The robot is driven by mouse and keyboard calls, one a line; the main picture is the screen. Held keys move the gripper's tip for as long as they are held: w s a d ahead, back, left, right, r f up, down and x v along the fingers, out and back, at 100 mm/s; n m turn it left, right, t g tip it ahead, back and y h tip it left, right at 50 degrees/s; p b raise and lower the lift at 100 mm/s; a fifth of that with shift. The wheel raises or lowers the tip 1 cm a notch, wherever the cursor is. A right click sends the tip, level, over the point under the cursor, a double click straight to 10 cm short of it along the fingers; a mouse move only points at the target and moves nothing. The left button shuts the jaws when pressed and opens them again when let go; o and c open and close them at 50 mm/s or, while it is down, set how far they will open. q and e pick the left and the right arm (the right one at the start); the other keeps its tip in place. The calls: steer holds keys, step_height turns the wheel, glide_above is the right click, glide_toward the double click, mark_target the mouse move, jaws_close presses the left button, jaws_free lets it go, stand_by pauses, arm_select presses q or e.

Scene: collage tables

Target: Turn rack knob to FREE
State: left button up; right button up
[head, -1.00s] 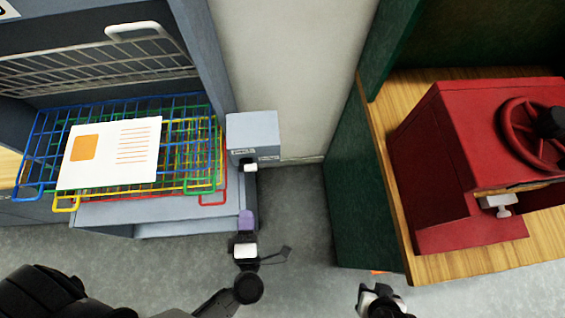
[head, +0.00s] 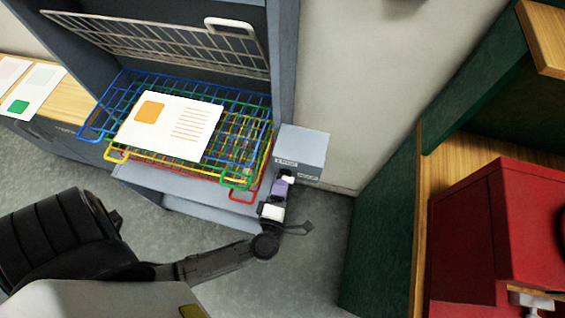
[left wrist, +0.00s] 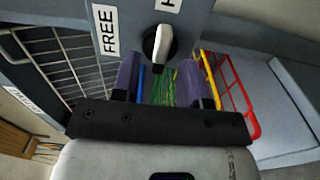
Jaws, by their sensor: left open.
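The rack knob (left wrist: 158,44) is a white lever on a dark round base, on the face of a grey box (head: 304,146) beside the rack. In the left wrist view, a FREE label (left wrist: 106,30) lies left of the knob. A second label (left wrist: 168,5), cut off by the frame edge, shows only part of a letter. In the head view the knob (head: 288,180) shows just beyond the fingertips. My left gripper (head: 280,190) is open. Its purple fingers (left wrist: 160,80) are apart, just short of the knob, with nothing between them. My right gripper is not in view.
The drying rack has blue, green, yellow and red wire shelves (head: 115,90); a printed sheet (head: 170,125) lies on top. A raised wire grid (head: 165,42) stands behind. A green-sided cabinet (head: 385,230) and red press (head: 470,230) stand right. Grey floor is clear between.

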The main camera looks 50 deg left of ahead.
arm_select(q)
steer(key=shift+x, duration=0.95)
jaws_close()
